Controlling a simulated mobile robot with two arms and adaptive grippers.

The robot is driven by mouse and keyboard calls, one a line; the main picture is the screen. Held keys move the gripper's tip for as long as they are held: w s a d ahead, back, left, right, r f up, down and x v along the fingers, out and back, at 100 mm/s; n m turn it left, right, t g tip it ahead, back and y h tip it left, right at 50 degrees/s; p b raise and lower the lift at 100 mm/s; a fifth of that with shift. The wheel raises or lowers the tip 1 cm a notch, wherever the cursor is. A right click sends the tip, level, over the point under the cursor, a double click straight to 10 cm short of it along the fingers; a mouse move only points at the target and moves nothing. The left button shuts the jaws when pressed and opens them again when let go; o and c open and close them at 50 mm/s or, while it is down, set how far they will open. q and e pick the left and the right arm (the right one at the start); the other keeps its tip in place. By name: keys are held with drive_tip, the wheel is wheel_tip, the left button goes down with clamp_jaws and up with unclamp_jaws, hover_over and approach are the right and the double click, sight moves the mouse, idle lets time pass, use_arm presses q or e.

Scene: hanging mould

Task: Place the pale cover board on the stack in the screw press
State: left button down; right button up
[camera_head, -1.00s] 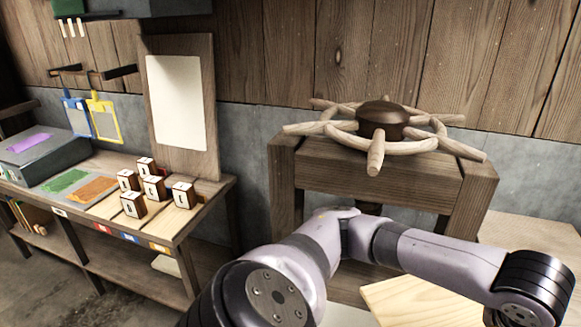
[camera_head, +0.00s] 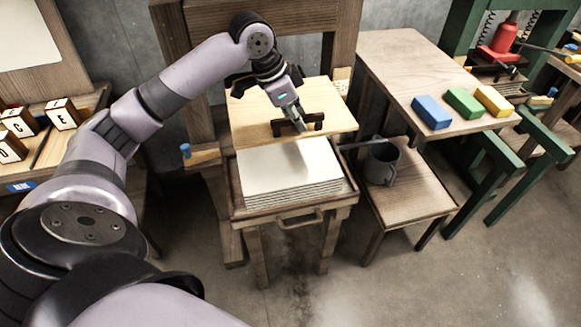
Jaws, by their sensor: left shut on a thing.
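The pale cover board (camera_head: 252,112) is a light wooden sheet in the middle of the head view. My left gripper (camera_head: 298,125) is shut on it near its front part; the exact contact is hard to make out. The stack (camera_head: 290,172) of white sheets lies on a wooden tray (camera_head: 240,208) at the front of the screw press (camera_head: 172,40). The board is over the back of the stack and hides that part. The gap between board and stack cannot be judged. My right gripper is not in view.
A small wooden bench with a grey mug (camera_head: 381,165) stands right of the press. A side table (camera_head: 400,60) holds blue (camera_head: 431,112), green (camera_head: 464,103) and yellow (camera_head: 494,101) blocks. Lettered blocks (camera_head: 63,113) are at the left. The press frame's posts flank the board.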

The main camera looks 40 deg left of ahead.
use_arm(q)
wheel_tip(320, 180, down, 15)
drive_tip(key=shift+s+r, duration=0.1)
drive_tip(key=shift+s, duration=0.05)
drive_tip(key=shift+f+p, duration=0.3)
drive_tip(key=shift+f, duration=1.7)
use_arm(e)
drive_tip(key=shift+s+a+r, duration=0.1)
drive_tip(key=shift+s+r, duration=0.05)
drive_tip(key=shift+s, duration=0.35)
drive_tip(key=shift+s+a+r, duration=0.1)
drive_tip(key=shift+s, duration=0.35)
use_arm(q)
drive_tip(key=c, duration=2.1)
unclamp_jaws()
drive_tip(key=shift+f, duration=0.15)
drive_tip(key=shift+c, duration=0.2)
drive_tip(key=o, duration=0.5)
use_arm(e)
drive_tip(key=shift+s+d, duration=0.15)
